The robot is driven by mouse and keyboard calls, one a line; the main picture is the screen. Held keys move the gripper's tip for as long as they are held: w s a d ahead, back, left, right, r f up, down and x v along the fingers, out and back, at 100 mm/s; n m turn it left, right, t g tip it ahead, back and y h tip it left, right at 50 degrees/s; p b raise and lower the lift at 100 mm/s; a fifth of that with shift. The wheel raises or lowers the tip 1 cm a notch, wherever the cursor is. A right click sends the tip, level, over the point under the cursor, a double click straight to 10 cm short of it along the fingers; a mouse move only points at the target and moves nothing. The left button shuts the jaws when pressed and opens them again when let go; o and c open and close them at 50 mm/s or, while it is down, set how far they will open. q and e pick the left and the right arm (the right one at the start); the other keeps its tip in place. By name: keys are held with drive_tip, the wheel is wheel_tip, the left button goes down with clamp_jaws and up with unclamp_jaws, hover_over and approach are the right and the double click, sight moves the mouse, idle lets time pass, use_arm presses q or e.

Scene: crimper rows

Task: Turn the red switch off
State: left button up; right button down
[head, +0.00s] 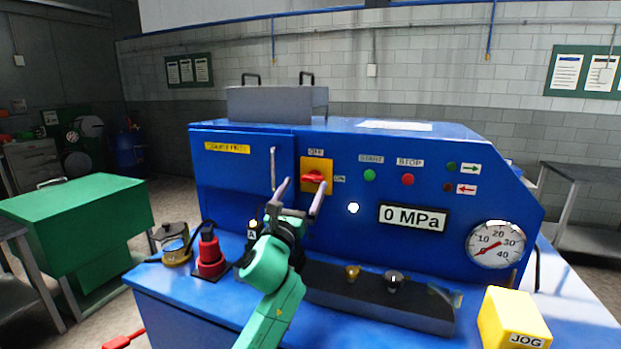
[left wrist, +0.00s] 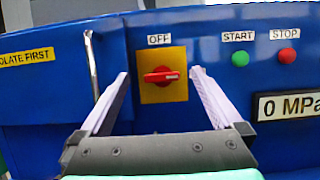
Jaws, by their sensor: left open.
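The red switch (head: 314,177) is a rotary knob on a yellow plate (head: 325,166) on the front of the blue machine. In the left wrist view the red switch (left wrist: 161,76) lies horizontal, with an OFF label above the plate; in the head view an ON label stands to its right. My left gripper (head: 301,184) is open in front of the panel. Its two fingers point at the panel on either side of the switch, and nothing is between them. I cannot tell whether the fingertips touch the panel. My right gripper is not in view.
The blue machine (head: 230,180) has a green START button (head: 369,175), a red STOP button (head: 407,180) and a 0 MPa display (head: 413,217). A vertical handle (head: 272,168) stands left of the switch. A red-capped part (head: 209,250) and a yellow JOG box (head: 512,320) stand on the ledge.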

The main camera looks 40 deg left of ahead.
sight(311, 181)
use_arm(q)
drive_tip(key=w, duration=0.2)
drive_tip(key=w+a, duration=0.1)
drive_tip(key=w, duration=0.1)
drive_tip(key=shift+w+a+f, duration=0.2)
drive_tip(key=shift+w, duration=0.1)
drive_tip(key=shift+w+a+r+p, duration=0.1)
drive_tip(key=shift+w+r+p, duration=0.2)
drive_tip(key=shift+p, duration=0.45)
drive_tip(key=shift+s, duration=0.15)
drive_tip(key=c, duration=1.4)
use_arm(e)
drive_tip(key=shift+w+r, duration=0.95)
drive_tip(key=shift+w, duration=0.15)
